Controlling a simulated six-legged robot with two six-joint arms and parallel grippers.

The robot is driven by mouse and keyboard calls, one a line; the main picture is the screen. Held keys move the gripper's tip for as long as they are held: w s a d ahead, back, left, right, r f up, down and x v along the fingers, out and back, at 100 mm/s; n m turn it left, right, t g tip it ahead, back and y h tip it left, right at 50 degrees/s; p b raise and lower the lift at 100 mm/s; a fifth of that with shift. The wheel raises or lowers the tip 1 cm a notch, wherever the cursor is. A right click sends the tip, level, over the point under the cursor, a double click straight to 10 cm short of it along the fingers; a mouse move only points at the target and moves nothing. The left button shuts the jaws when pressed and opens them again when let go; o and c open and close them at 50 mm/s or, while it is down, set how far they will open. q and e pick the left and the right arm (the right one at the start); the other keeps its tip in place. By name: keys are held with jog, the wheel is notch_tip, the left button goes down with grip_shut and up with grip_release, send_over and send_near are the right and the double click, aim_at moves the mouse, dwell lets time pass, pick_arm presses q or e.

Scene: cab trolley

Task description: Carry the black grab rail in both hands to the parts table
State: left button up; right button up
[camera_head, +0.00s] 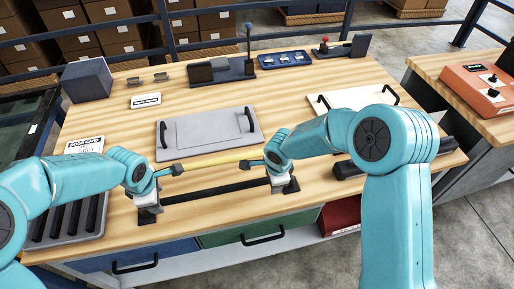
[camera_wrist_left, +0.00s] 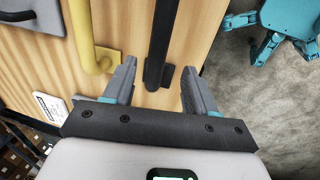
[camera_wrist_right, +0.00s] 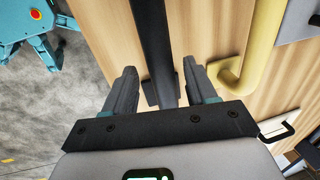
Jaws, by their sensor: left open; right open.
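The black grab rail (camera_head: 215,190) lies near the front edge of the wooden table (camera_head: 110,120). It also shows in the left wrist view (camera_wrist_left: 162,35) and the right wrist view (camera_wrist_right: 153,35). My left gripper (camera_head: 149,206) is open at the rail's left end, and my right gripper (camera_head: 286,186) is open at its right end. In each wrist view the rail's end and its foot plate appear between the parted fingers of the left gripper (camera_wrist_left: 158,68) and right gripper (camera_wrist_right: 160,68). I cannot tell whether the fingers touch the rail.
A yellow rail (camera_head: 215,160) lies just behind the black one. Beyond it is a grey panel with handles (camera_head: 208,130). A slotted grey tray (camera_head: 62,238) is at left, a dark bar (camera_head: 435,150) at right. A second wooden-topped table (camera_head: 440,72) stands right across a gap, bearing an orange control box (camera_head: 480,88).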

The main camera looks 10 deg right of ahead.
jog(key=shift+w+f, duration=0.1)
pick_arm(q)
notch_tip(320, 180, up, 6)
jog(key=s, duration=0.1)
jog(key=shift+r, duration=0.2)
pick_arm(e)
notch_tip(320, 180, up, 12)
jog(key=s, duration=0.2)
jog(key=shift+s, duration=0.2)
pick_arm(q)
jog(key=shift+s, duration=0.15)
pick_arm(e)
jog(key=shift+f, duration=0.1)
pick_arm(q)
jog(key=shift+a, duration=0.1)
pick_arm(e)
jog(key=shift+w+d, duration=0.1)
